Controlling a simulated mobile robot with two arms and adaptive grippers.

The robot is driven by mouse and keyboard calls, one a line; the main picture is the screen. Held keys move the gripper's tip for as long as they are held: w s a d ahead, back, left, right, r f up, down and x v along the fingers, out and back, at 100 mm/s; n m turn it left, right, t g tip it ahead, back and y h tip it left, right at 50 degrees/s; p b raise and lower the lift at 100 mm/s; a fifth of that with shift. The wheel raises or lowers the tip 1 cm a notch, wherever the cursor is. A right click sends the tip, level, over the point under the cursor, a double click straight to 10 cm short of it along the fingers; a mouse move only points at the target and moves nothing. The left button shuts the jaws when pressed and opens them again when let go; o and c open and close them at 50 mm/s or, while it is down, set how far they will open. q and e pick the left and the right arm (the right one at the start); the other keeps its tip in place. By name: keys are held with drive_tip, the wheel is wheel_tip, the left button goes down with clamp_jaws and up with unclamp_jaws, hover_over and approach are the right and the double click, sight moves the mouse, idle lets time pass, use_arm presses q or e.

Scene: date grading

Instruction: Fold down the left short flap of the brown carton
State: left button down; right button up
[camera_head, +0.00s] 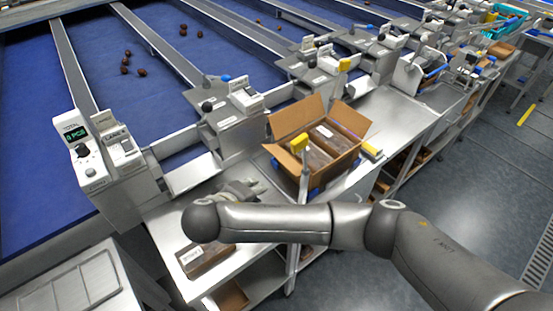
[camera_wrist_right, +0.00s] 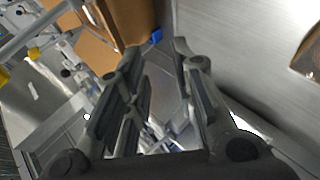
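The brown carton (camera_head: 340,172) stands on the steel bench in the middle of the head view. Its flaps stand up and outward, and filled brown packs lie inside. The left short flap (camera_head: 283,157) leans outward on the carton's left side. My right gripper (camera_head: 256,188) is left of the carton, low over the bench and partly hidden by my own arm. In the right wrist view its fingers (camera_wrist_right: 155,50) are apart with nothing between them. The carton's brown cardboard (camera_wrist_right: 128,22) shows just beyond the fingertips; I see no clear contact. My left gripper is not in view.
A dark labelled pack (camera_head: 205,258) lies on the bench's near left end. A yellow-topped post (camera_head: 300,143) rises before the carton. A grey counter unit (camera_head: 232,125) stands behind the gripper. Bare bench (camera_head: 395,115) shows right of the carton.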

drive_tip(key=w+d+r+t+h, duration=0.1)
drive_tip(key=w+d+r+h, duration=0.1)
drive_tip(key=w+r, duration=0.15)
drive_tip(key=p, duration=0.3)
approach(285, 159)
drive_tip(key=a+x, duration=0.1)
drive_tip(key=x, duration=0.3)
drive_tip(key=shift+x, duration=1.35)
drive_tip(key=shift+w+r, duration=0.1)
drive_tip(key=shift+r, duration=0.05)
clamp_jaws()
